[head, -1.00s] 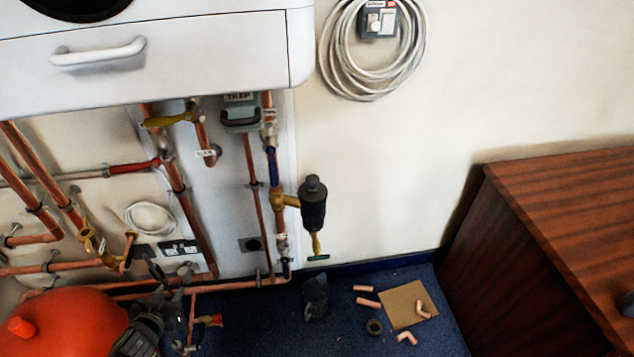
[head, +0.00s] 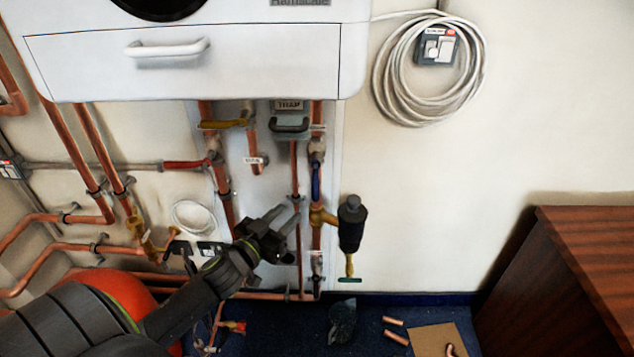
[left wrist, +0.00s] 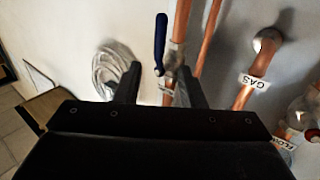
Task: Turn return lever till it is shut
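A blue lever (head: 316,181) sits on the right-hand copper pipe below the boiler and lies roughly along that pipe. I take it for the return lever, but its tag is too small to read. The blue lever also shows in the left wrist view (left wrist: 160,44), upper middle, beyond the fingertips. My left gripper (head: 285,218) is below and left of the lever in the head view, apart from it. Its two fingers (left wrist: 160,72) are spread with nothing held between them. My right gripper is not in view.
A yellow lever (head: 222,124) and a pipe labelled GAS (left wrist: 257,77) are nearby. A dark cylindrical fitting (head: 352,222) juts out right of the blue lever. The boiler (head: 200,50) overhangs the pipes.

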